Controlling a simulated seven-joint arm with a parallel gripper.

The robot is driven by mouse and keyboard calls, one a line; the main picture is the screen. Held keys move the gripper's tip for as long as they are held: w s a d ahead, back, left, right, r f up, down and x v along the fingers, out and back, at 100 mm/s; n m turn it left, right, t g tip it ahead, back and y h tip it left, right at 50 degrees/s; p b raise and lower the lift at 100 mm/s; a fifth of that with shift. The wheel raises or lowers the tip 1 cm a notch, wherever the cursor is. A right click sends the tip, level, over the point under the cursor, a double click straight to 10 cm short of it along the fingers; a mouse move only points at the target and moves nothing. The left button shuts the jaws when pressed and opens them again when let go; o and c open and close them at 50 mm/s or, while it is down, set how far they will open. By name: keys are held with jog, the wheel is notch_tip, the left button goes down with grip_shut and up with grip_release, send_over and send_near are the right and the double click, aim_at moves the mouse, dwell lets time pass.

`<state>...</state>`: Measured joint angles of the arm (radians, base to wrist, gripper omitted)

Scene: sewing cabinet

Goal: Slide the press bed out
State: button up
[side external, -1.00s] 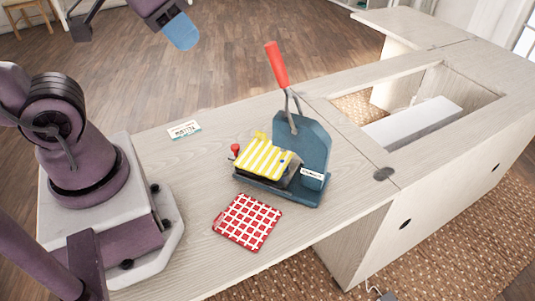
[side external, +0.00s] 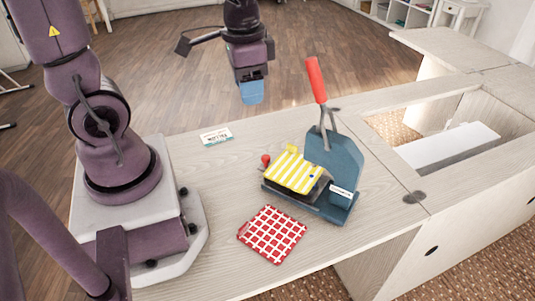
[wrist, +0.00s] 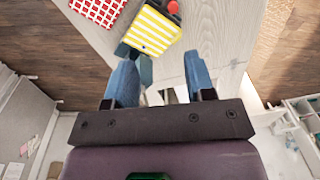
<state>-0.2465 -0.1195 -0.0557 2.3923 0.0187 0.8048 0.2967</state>
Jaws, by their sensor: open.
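The press (side external: 345,160) is dark blue with a raised lever ending in a red handle (side external: 315,78), and stands on the wooden cabinet top. Its bed, topped by a yellow-and-white striped pad (side external: 294,171), lies at the press's left side. A red knob (side external: 266,159) sits at the bed's left end. In the wrist view the striped pad (wrist: 152,30) and red knob (wrist: 173,7) show beyond the fingertips. My gripper (side external: 252,98) has blue fingers and hangs behind the press, apart from it. In the wrist view my gripper (wrist: 160,65) is open, with nothing held between its fingers.
A red-and-white checked cloth square (side external: 272,235) lies in front of the press. A small printed card (side external: 216,137) lies on the tabletop behind and left. A rectangular opening holding a white block (side external: 450,147) is to the right.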

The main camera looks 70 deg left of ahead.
aim_at(266, 156)
jog(key=w+a+f+m, duration=0.1)
jog(key=f+m, duration=0.2)
jog(key=f, duration=0.4)
jog(key=w+f+m, duration=0.2)
jog(key=f+m, duration=0.1)
jog(key=f, duration=0.3)
jog(key=w+a+f+m, duration=0.1)
jog(key=f+m, duration=0.2)
jog(key=f, duration=0.4)
jog(key=shift+w+a+f+g, duration=0.2)
jog(key=shift+a+f+g, duration=0.15)
jog(key=shift+g, duration=0.05)
jog(key=shift+c, duration=0.4)
grip_shut()
jog(key=s+a, duration=0.1)
jog(key=a, duration=0.1)
jog(key=s+a, duration=0.2)
jog(key=a, duration=0.1)
jog(key=s+a, duration=0.2)
jog(key=shift+s+a, duration=0.15)
jog(key=shift+a, duration=0.05)
